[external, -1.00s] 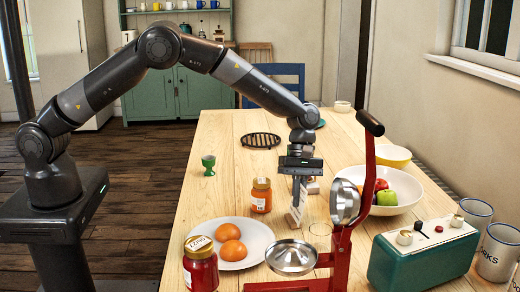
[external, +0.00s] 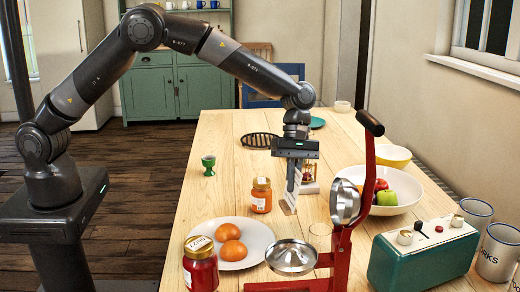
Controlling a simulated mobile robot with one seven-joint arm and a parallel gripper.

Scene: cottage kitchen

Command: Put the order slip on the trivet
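The order slip (external: 290,204) is a small pale sheet hanging below my gripper (external: 293,186). My gripper points down with its fingers close together and appears shut on the slip's upper part, holding it above the table, right of the orange jar. The fingertips are small in this view. The trivet (external: 260,140) is a dark oval grid lying flat on the far part of the table, behind and left of my gripper. Nothing lies on it.
An orange jar (external: 261,195), a green egg cup (external: 208,166) and a plate with oranges (external: 262,236) stand nearby. A red juice press (external: 368,190) rises at the front right, before a fruit bowl (external: 408,192).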

